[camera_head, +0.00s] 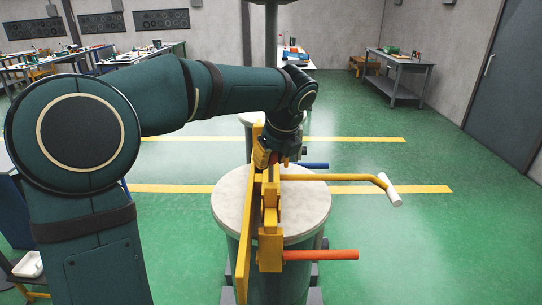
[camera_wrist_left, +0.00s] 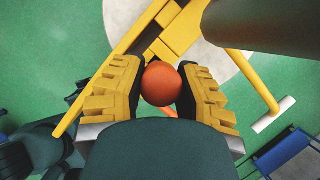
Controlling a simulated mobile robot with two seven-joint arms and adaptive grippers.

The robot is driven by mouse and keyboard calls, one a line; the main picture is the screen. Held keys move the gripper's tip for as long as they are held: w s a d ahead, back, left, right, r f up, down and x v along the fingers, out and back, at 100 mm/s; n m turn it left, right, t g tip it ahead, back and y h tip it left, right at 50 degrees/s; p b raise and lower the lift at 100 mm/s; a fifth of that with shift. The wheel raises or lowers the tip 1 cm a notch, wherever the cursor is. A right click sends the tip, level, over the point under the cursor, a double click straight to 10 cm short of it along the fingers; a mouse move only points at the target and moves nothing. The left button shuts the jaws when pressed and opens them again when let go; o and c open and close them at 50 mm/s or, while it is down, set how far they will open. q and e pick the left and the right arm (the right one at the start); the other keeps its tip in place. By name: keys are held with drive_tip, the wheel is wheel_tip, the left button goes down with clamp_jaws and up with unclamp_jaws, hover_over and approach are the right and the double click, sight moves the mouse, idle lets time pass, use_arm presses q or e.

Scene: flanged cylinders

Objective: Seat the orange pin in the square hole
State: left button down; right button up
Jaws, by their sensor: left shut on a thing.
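My left gripper (camera_head: 272,156) is at the upper end of a yellow fixture (camera_head: 246,225) that stands at the round grey top (camera_head: 312,210) of a flanged cylinder. In the left wrist view the gripper (camera_wrist_left: 161,88) is shut on the orange pin (camera_wrist_left: 161,84), whose rounded orange end shows between the two yellow-padded fingers. In the head view only a small red-orange patch of it shows by the fingers. I cannot make out the square hole; the gripper and the fixture's plates hide that part. My right gripper is not in view.
A red-orange rod (camera_head: 322,255) juts right from the fixture's front block. A blue rod (camera_head: 314,165) juts right behind. A yellow lever (camera_head: 340,177) with a white grip (camera_head: 390,190) reaches right. Green floor lies open to the right; benches stand far back.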

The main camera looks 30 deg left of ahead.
sight(272, 171)
use_arm(q)
drive_tip(key=shift+p, duration=0.65)
idle(0.9)
drive_tip(key=shift+f+b, duration=0.9)
drive_tip(key=shift+f, duration=0.9)
idle(0.6)
drive_tip(key=shift+s+f, duration=0.1)
drive_tip(key=shift+f, duration=0.25)
drive_tip(key=shift+r+p, duration=0.5)
drive_tip(key=shift+p, duration=0.25)
idle(1.3)
drive_tip(key=shift+p, duration=0.5)
idle(0.5)
drive_tip(key=shift+f, duration=0.2)
idle(0.5)
